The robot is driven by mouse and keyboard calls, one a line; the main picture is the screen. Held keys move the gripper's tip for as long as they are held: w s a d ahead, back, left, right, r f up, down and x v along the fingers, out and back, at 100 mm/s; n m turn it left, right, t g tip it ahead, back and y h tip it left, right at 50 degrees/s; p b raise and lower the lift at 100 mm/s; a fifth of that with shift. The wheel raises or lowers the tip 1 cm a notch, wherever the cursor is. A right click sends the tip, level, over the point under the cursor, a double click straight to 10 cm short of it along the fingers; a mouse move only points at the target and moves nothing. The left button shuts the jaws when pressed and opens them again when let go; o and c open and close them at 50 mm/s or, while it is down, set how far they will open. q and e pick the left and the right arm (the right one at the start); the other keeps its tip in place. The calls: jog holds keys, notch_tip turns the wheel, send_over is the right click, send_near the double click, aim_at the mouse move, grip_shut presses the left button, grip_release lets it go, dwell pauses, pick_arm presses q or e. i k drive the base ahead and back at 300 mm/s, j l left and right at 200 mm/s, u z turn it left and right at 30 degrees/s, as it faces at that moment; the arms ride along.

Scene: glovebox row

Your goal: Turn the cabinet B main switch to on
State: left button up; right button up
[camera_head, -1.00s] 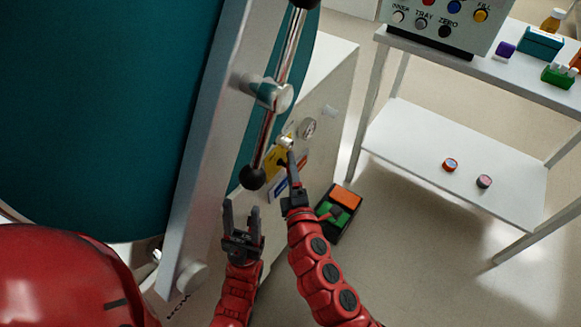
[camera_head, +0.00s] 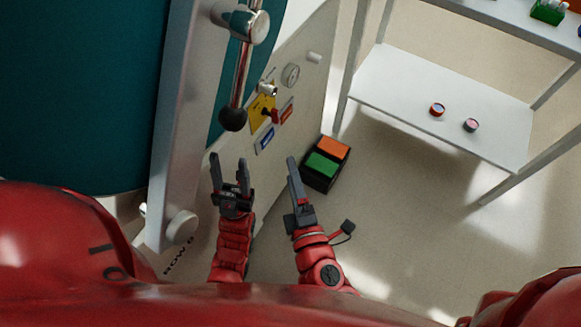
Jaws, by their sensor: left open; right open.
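The main switch is a yellow plate (camera_head: 258,104) on the pale cabinet panel (camera_head: 308,95), with a small red handle (camera_head: 274,116) pointing toward the lower right. A red label (camera_head: 287,109) is to its right and a blue label (camera_head: 265,140) below it. My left gripper (camera_head: 229,160) is open and empty, below and left of the switch. My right gripper (camera_head: 293,165) is open, seen nearly edge-on, below and right of the switch. Neither gripper touches the switch.
A black box with orange and green pads (camera_head: 325,165) lies on the floor. A white shelf (camera_head: 400,95) stands right.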

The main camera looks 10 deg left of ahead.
aim_at(275, 113)
jog(key=k+l, duration=0.3)
jog(key=k, duration=0.15)
jog(key=k+l, duration=0.3)
jog(key=k, duration=0.2)
